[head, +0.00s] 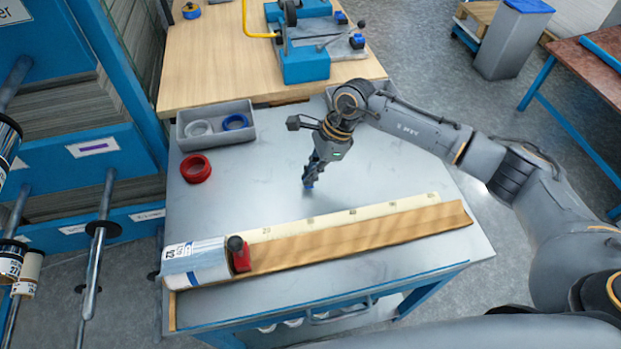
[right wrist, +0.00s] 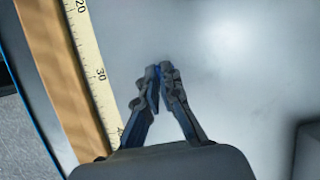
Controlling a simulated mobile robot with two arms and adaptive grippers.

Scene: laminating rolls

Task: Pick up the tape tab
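My right gripper (head: 309,185) points down over the middle of the grey table top (head: 400,170), behind the long ruler. In the right wrist view its fingers (right wrist: 161,70) converge until the tips nearly meet. Blue shows at the tips; I cannot tell whether this is finger pad or a small tape tab. No separate tape tab can be made out on the table. A red tape roll (head: 196,168) lies at the left of the table. A white tape roll (head: 199,128) and a blue tape roll (head: 235,121) lie in a grey tray (head: 216,138). My left gripper is out of view.
A ruler strip (head: 345,217) and wooden board (head: 360,239) run along the front; the ruler also shows in the right wrist view (right wrist: 92,65). A labelled roll (head: 196,262) and red-and-black tool (head: 239,254) are at their left end. A blue-grey machine (head: 305,62) stands behind.

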